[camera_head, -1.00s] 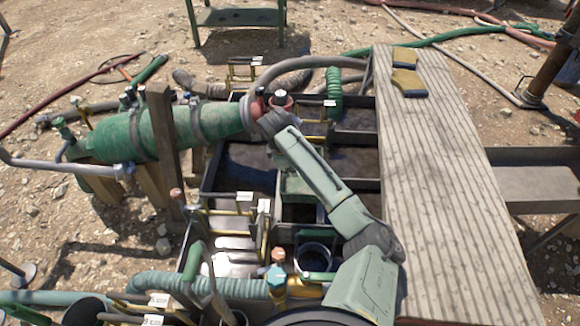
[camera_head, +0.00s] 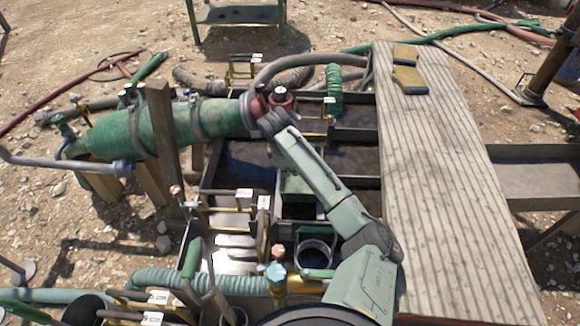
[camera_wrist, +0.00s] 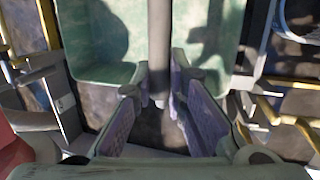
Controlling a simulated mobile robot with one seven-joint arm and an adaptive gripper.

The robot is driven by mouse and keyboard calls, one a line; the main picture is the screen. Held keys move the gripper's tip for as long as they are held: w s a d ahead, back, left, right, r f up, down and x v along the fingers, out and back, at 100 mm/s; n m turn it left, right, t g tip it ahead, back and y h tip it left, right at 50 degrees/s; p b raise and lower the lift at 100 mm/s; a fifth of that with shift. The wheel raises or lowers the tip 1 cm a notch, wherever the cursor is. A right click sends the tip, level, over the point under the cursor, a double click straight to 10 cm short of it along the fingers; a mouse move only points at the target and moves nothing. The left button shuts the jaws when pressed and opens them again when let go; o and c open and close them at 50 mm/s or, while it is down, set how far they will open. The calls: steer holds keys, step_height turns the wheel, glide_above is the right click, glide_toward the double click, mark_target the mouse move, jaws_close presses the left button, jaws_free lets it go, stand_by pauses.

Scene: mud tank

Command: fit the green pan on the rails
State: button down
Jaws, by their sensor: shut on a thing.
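The green pan (camera_wrist: 100,40) fills the top of the wrist view, with a grey bar (camera_wrist: 158,45) running across its middle toward my fingers. My gripper (camera_wrist: 161,100) is shut on this bar, with one finger pad on each side. In the head view part of the green pan (camera_head: 296,187) shows under my forearm, over the middle of the dark tank (camera_head: 352,182). My fingers are hidden there by the arm. I cannot tell whether the pan touches the rails beneath it.
A green cylinder (camera_head: 165,130) with a grey hose lies left of the tank. A ribbed walkway (camera_head: 435,180) runs along the right, with yellow-brown gloves (camera_head: 408,80) on it. Yellow-barred gates (camera_head: 228,208) and a round grey pot (camera_head: 315,255) crowd the near end.

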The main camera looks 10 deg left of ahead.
steer(key=shift+f, duration=0.35)
steer(key=c, duration=1.5)
jaws_free()
steer(key=shift+c, duration=0.2)
steer(key=shift+r, duration=0.1)
steer(key=v, duration=1.2)
